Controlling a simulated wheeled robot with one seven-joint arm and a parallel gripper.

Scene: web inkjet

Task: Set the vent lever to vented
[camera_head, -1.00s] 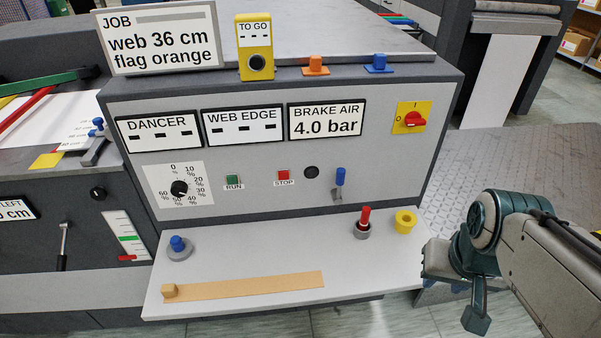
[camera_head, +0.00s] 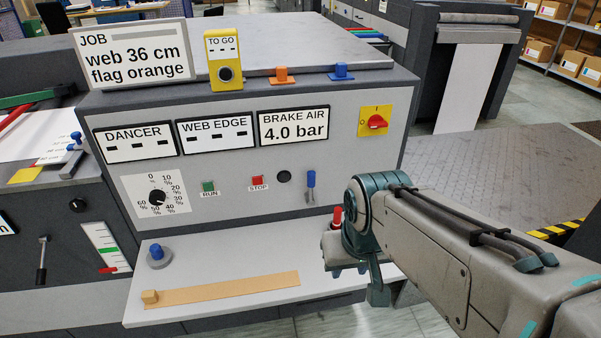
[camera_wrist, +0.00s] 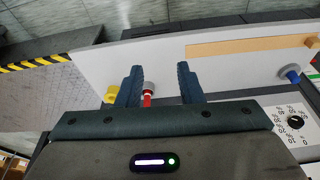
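No label reading "vent" is legible. A small blue-handled lever (camera_head: 311,180) stands upright on the grey panel, below the brake air display (camera_head: 293,125) and right of a dark round hole. Another lever with a dark handle (camera_head: 41,262) is on the machine's left front. My gripper (camera_wrist: 160,67) is open and empty in the wrist view, above the shelf. A red peg (camera_wrist: 147,101) in a grey ring shows between its fingers, apparently beyond them. In the head view my wrist hides most of the gripper, and the red peg (camera_head: 337,216) is partly covered.
The white shelf (camera_head: 215,262) holds a blue knob (camera_head: 156,252) and a tan strip (camera_head: 225,290). A yellow cup (camera_wrist: 111,93) stands near the red peg. A red rotary switch (camera_head: 376,122), a green run button (camera_head: 208,187) and a red stop button (camera_head: 257,181) are on the panel.

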